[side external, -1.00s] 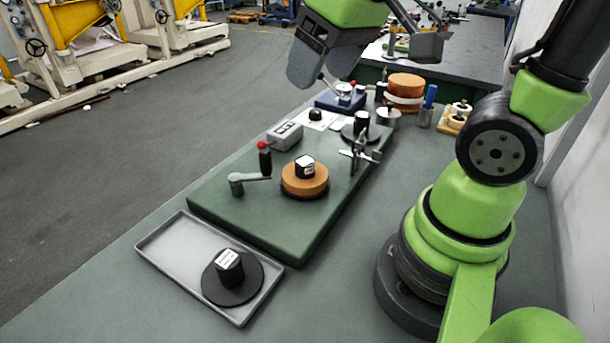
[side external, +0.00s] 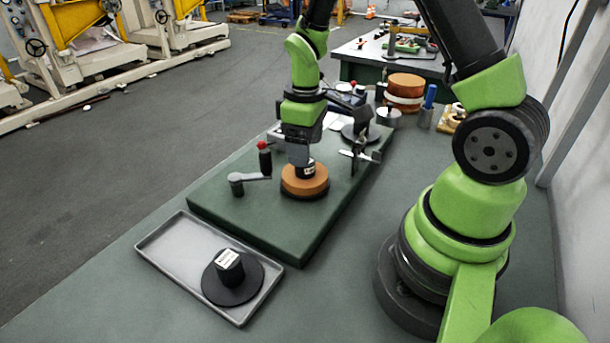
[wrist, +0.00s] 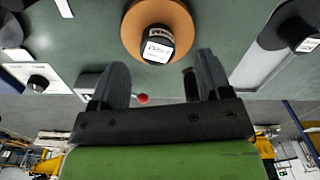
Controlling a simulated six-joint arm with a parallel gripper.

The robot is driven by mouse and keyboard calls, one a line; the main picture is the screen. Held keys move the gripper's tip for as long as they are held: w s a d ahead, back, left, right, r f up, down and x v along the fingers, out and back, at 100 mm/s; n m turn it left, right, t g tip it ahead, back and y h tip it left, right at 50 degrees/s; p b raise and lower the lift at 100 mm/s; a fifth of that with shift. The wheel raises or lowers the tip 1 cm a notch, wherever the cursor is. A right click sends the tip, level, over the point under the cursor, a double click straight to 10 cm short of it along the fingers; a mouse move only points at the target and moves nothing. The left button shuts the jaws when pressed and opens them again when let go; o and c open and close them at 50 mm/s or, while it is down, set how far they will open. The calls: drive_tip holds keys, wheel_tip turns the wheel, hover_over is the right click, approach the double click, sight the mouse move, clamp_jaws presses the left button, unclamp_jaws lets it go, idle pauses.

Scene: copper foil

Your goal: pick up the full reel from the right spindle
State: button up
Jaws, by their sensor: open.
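The full reel (side external: 303,181), wound with copper-coloured foil, sits flat on the green base plate (side external: 262,236). Its black hub with a white label (wrist: 158,44) sticks up in the middle. My gripper (side external: 302,164) is right over the reel and hides part of the hub in the side view. In the wrist view my gripper (wrist: 162,62) is open, its two fingers apart, with the hub ahead between their lines. I cannot tell whether the fingers touch the hub. An empty black reel (side external: 362,132) stands at the far end of the plate.
A red-knobbed crank (side external: 262,165) stands close left of the reel. A metal clamp-like fitting (side external: 359,153) stands to its right. A grey tray (side external: 165,243) holds another black reel (side external: 232,278) at the front. Stacked copper reels (side external: 405,90) are at the back.

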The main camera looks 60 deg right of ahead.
sight(305, 172)
wheel_tip(305, 172, down, 5)
drive_tip(key=shift+d+f, duration=0.1)
drive_tip(key=shift+d, duration=0.05)
drive_tip(key=shift+c, duration=0.4)
drive_tip(key=c, duration=1)
